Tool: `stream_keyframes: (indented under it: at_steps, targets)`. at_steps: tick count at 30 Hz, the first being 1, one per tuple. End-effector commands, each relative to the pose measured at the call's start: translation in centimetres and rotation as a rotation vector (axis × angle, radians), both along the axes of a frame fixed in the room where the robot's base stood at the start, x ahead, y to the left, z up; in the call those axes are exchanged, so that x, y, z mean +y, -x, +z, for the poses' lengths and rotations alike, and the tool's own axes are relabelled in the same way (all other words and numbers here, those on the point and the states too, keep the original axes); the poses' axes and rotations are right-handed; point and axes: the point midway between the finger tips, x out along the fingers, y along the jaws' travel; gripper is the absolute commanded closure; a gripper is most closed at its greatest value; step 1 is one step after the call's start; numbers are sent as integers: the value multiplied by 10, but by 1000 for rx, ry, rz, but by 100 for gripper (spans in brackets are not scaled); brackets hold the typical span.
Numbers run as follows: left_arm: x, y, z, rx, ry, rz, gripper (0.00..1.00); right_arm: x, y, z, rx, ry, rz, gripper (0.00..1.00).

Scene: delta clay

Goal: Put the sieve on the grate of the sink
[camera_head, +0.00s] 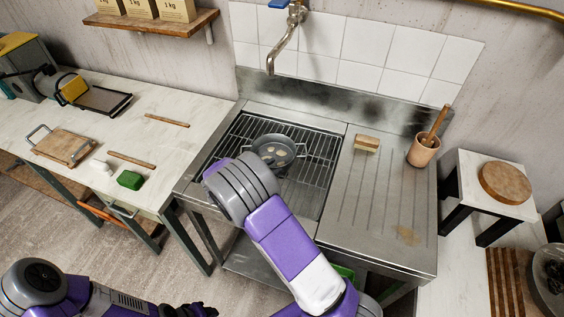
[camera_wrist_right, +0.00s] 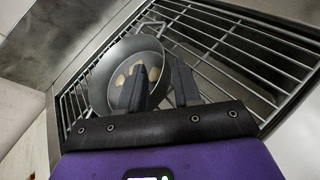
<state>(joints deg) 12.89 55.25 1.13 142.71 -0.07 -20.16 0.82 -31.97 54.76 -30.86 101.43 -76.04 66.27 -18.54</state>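The sieve (camera_head: 268,141) is a round, dark grey bowl with small side handles and a few pale pieces in it. It sits on the wire grate (camera_head: 318,180) of the sink, towards the back. In the right wrist view the sieve (camera_wrist_right: 101,82) lies just beyond my right gripper (camera_wrist_right: 160,82). Its fingers are apart, one over the bowl and one outside its right side; contact is not clear. In the head view my right forearm hides this gripper and the front of the grate (camera_wrist_right: 235,45). My left gripper (camera_head: 190,311) is low at the bottom edge, partly cut off.
A tap (camera_head: 286,38) hangs above the sink's back. A small block (camera_head: 367,143) and a mortar with pestle (camera_head: 424,150) stand on the drainboard (camera_head: 375,205). The left table (camera_head: 165,100) holds a board, sticks and a green sponge (camera_head: 130,180).

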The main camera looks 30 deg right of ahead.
Motion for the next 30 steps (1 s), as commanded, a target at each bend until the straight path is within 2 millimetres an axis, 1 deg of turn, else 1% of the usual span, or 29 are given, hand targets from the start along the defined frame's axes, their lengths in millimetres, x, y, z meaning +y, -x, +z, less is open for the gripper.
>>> stream_keyframes:
  at_steps: [1, 3, 6, 9, 14, 27, 29, 30]
  targets:
    - [0, 0, 3, 0, 0, 0, 57, 11, 2, 6, 0, 0, 3, 67]
    - [0, 0, 5, 0, 0, 0, 57, 21, 5, 10, 0, 0, 2, 67]
    - [0, 0, 6, 0, 0, 0, 57, 34, 8, 15, 0, 0, 1, 67]
    - [0, 0, 7, 0, 0, 0, 57, 40, 10, 17, 0, 0, 0, 67]
    - [0, 0, 7, 0, 0, 0, 57, 44, 11, 18, 0, 1, -1, 67]
    - [0, 0, 7, 0, 0, 0, 57, 43, 11, 18, 1, -1, -3, 67]
    - [0, 0, 8, 0, 0, 0, 57, 42, 15, 16, 4, -13, -19, 67]
    - [0, 0, 10, 0, 0, 0, 57, 40, 20, 14, 8, -32, -41, 67]
